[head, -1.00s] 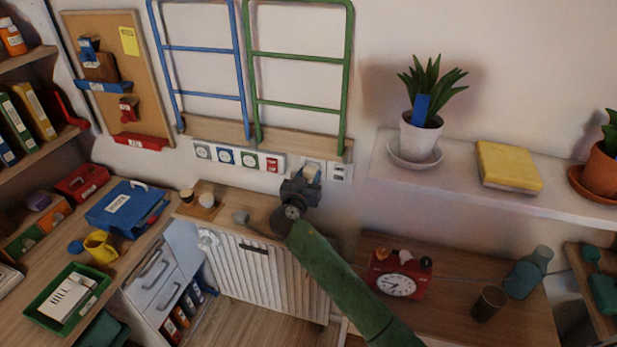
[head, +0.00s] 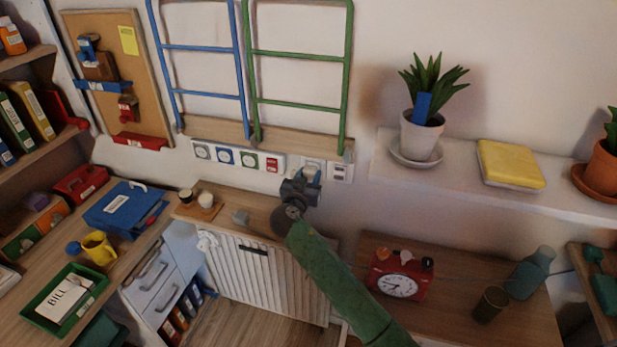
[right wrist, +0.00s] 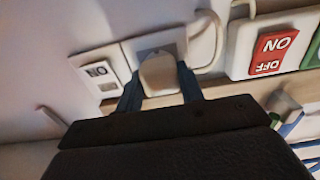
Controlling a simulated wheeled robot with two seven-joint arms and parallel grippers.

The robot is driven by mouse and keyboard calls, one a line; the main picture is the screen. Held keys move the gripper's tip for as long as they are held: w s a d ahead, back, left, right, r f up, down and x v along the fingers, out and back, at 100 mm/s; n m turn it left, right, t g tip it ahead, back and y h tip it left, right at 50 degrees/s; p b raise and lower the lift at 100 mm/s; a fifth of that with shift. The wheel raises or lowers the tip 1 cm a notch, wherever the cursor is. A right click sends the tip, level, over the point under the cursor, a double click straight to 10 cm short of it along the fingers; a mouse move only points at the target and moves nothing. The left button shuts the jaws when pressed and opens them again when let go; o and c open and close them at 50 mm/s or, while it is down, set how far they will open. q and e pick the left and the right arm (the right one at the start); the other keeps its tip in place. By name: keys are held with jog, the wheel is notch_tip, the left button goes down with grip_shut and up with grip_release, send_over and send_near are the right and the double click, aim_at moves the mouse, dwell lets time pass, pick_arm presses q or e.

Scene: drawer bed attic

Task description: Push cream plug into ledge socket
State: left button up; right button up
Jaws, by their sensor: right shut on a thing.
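The cream plug (right wrist: 160,75) sits between the two fingers of my right gripper (right wrist: 160,92), which is shut on it. In the right wrist view the plug is in front of the ledge socket (right wrist: 140,50) and overlaps its face. I cannot tell how deep it sits, as the plug hides the socket holes. In the head view my right gripper (head: 304,180) is up against the wall sockets above the radiator, and the ledge socket (head: 311,163) shows just behind it. My left gripper is not in view.
A white cable (right wrist: 212,45) runs close to the plug's right. A red ON/OFF switch (right wrist: 270,52) is to the right, a small switch plate (right wrist: 97,72) to the left. Below are a radiator (head: 255,270) and its wooden top. A shelf (head: 460,190) with a plant is to the right.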

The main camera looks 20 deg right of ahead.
jog(key=shift+w+d+b, duration=0.25)
jog(key=shift+w+b, duration=0.05)
jog(key=shift+w, duration=0.15)
jog(key=o, duration=1)
jog(key=b+v, duration=0.3)
jog(key=v, duration=0.4)
jog(key=shift+s+a, duration=0.25)
jog(key=shift+s, duration=0.1)
